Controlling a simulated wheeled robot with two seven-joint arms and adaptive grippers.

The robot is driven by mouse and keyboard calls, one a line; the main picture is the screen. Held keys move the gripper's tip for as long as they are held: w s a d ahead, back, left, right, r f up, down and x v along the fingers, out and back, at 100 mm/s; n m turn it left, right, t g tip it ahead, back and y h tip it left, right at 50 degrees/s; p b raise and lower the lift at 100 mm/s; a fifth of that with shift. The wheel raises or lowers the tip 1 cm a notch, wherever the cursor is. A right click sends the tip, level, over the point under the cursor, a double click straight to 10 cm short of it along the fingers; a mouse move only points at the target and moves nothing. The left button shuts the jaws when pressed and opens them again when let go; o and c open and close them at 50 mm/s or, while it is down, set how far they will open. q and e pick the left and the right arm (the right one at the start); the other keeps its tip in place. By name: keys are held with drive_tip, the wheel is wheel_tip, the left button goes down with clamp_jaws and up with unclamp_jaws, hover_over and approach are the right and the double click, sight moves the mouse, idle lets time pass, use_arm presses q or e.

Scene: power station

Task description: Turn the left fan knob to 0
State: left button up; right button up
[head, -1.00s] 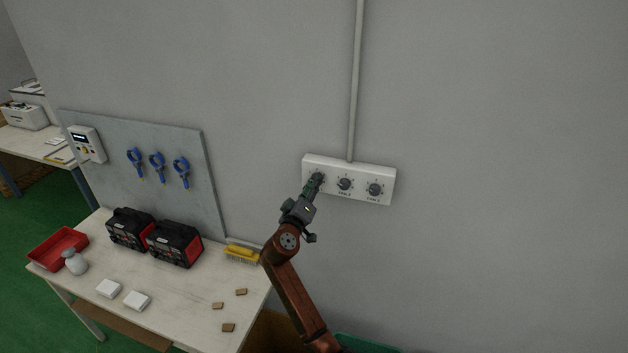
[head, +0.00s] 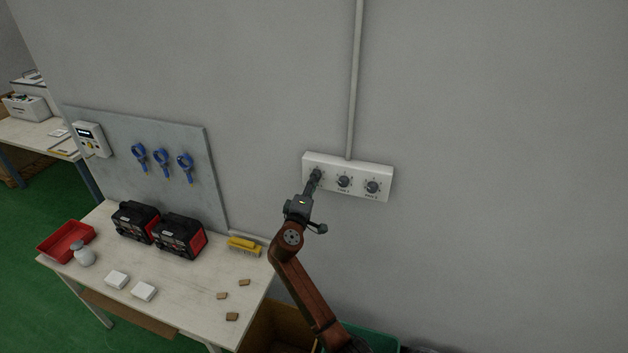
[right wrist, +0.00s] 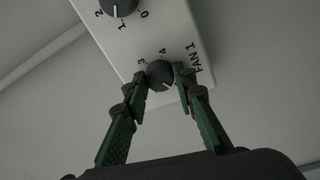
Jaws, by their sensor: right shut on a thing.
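A white wall panel (head: 357,190) carries three dark fan knobs in a row. The left fan knob (right wrist: 160,74) is labelled FAN 1 in the right wrist view, where marks 3 and 4 show beside it. In the right wrist view the fingers of my right gripper (right wrist: 160,79) are closed on both sides of this knob. My left gripper is not in view.
The middle knob (head: 343,181) and right knob (head: 372,187) sit close beside. A grey conduit (head: 355,80) runs up from the panel. The wall to the right is clear.

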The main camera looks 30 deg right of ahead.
idle(0.3)
drive_tip(key=o, duration=1.2)
drive_tip(key=shift+c, duration=0.2)
drive_tip(key=r+v, duration=0.1)
drive_tip(key=v, duration=1.1)
drive_tip(key=shift+f, duration=0.45)
